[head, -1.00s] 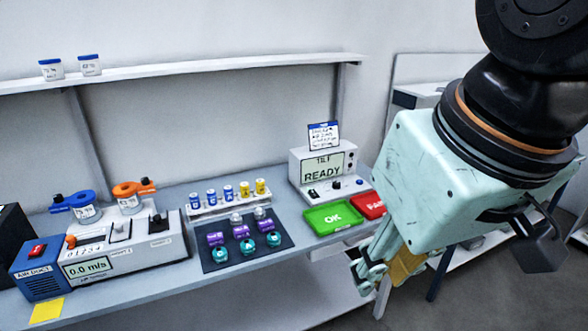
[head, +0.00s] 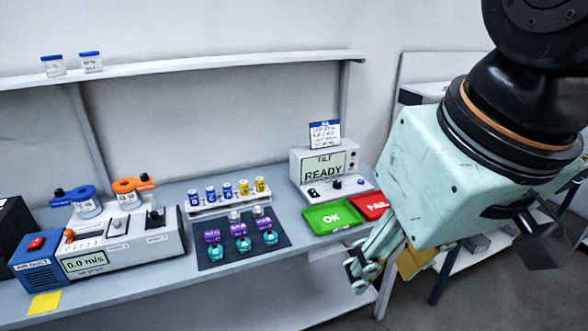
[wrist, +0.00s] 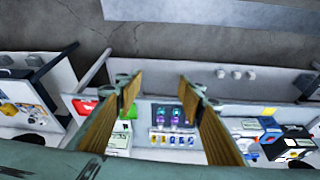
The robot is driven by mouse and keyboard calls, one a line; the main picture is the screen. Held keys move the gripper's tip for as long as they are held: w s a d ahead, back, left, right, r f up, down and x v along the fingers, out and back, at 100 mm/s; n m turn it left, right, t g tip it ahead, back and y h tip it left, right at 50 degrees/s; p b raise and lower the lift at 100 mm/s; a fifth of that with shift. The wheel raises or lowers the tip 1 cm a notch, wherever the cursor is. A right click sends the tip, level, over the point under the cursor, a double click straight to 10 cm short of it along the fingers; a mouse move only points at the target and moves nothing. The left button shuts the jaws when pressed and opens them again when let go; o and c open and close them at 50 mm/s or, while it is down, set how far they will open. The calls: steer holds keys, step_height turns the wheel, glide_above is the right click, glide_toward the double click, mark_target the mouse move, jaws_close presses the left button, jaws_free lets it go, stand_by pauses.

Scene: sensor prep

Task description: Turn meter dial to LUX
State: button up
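A grey box with a display reading "TILT READY" (head: 323,169) stands at the back of the bench in the head view. A grey meter unit reading 0.0 m/s (head: 86,263) is at the left, with a small orange knob (head: 69,234) and black levers. No LUX mark is legible on either, so I cannot tell which carries the dial. My gripper (head: 362,274) hangs in front of the bench at the right, apart from both units. In the wrist view my gripper (wrist: 158,88) is open and empty.
A green OK tray (head: 333,216) and a red FAIL tray (head: 369,205) lie before the TILT box. Several vials stand on a dark mat (head: 216,262) and in a rack (head: 230,205). A blue AIR DUCT box (head: 40,262) and a yellow note (head: 45,304) are at left.

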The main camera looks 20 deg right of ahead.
steer(key=w+d+r+m+p, duration=0.1)
steer(key=w+d+r, duration=0.15)
steer(key=w, duration=0.85)
steer(key=w+d+r+p, duration=0.1)
steer(key=w+r, duration=0.2)
steer(key=w, duration=0.8)
steer(key=w+d+f+m+p, duration=0.15)
steer(key=w+d, duration=0.25)
steer(key=w, duration=0.7)
steer(key=w+d+f+n+p, duration=0.1)
steer(key=w+d+f, duration=0.15)
steer(key=w, duration=0.75)
steer(key=w+d+f+m, duration=0.1)
steer(key=w+d+f, duration=0.2)
steer(key=w, duration=0.3)
steer(key=w+d+f+h+p, duration=0.1)
steer(key=w+d+f, duration=0.2)
steer(key=w+f, duration=0.15)
steer(key=w+d+f+m, duration=0.1)
steer(key=w+d+f, duration=0.15)
steer(key=w, duration=0.35)
steer(key=p, duration=0.2)
glide_toward(337, 182)
steer(key=s+v, duration=0.1)
steer(key=v, duration=0.4)
steer(key=shift+w+a, duration=0.15)
steer(key=shift+a, duration=0.1)
steer(key=shift+f, duration=0.2)
